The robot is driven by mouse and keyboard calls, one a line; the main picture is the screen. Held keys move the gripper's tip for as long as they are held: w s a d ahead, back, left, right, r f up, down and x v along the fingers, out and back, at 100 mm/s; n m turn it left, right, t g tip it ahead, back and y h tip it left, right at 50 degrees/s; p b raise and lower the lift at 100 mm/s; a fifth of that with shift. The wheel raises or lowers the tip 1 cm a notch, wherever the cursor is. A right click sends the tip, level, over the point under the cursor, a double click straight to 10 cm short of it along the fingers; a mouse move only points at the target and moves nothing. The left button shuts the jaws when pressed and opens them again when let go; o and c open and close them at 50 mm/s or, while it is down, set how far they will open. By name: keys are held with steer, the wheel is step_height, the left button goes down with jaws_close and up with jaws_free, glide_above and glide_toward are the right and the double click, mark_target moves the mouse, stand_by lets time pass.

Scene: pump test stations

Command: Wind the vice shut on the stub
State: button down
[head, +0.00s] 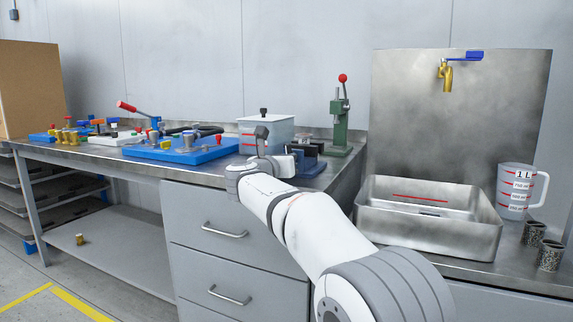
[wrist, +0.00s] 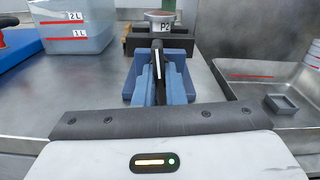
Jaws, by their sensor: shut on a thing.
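The vice (head: 308,163) is blue and dark and stands at the bench's right end. In the wrist view its dark jaw block (wrist: 138,42) lies ahead of my fingers. A grey round-topped stub (wrist: 163,17) marked P2 stands upright at the jaws. I cannot tell whether both jaws touch it. My gripper (wrist: 158,72) is shut on the vice's dark handle (wrist: 157,52), at the near end of the vice.
A clear tank (head: 264,137) stands close left of the vice. A green press (head: 340,125) is behind it. Left lies a blue board (head: 180,150) with fittings. On the right are a steel basin (head: 430,235), a measuring jug (head: 515,190) and a brass tap (head: 446,75).

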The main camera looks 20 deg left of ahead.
steer(key=shift+f+m, duration=0.2)
steer(key=shift+m, duration=0.5)
steer(key=c, duration=1.5)
jaws_free()
steer(key=shift+r, duration=0.15)
steer(key=s+p, duration=0.1)
steer(key=s, duration=0.6)
steer(key=shift+s+a, duration=0.35)
steer(key=shift+s, duration=0.05)
